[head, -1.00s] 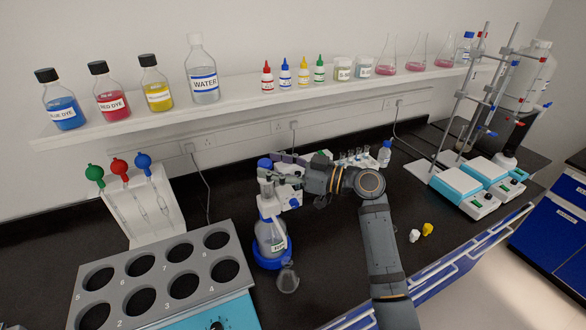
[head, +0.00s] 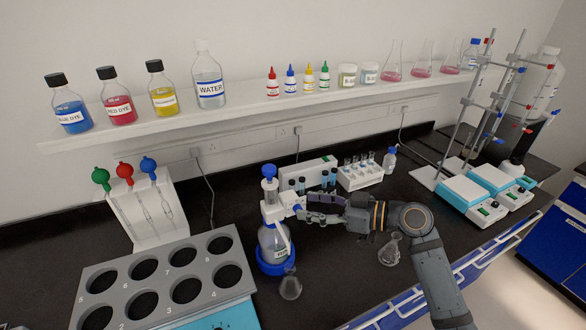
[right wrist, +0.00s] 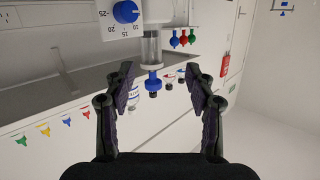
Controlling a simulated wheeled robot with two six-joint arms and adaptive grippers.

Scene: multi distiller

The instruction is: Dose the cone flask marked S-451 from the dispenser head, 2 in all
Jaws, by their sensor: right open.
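The dispenser bottle (head: 273,243) stands upright in a blue base, with a white dispenser head (head: 281,207) and a raised blue plunger knob (head: 269,171). The right wrist view shows the dispenser upside down, with its dose dial (right wrist: 127,12) and the blue knob (right wrist: 153,82). My right gripper (head: 303,207) is open and empty, just right of the dispenser head. In the right wrist view the knob shows between its fingers, apart from them. A clear cone flask (head: 290,285) stands in front of the bottle. Another cone flask (head: 391,251) stands under my right arm. I cannot read S-451 on either.
A grey block with round holes (head: 150,297) is at the front left, with a pipette stand (head: 145,212) behind it. Vial racks (head: 360,176) stand behind my gripper. Hotplates (head: 470,202) and clamp stands are at the right. A bottle shelf (head: 240,110) runs along the wall.

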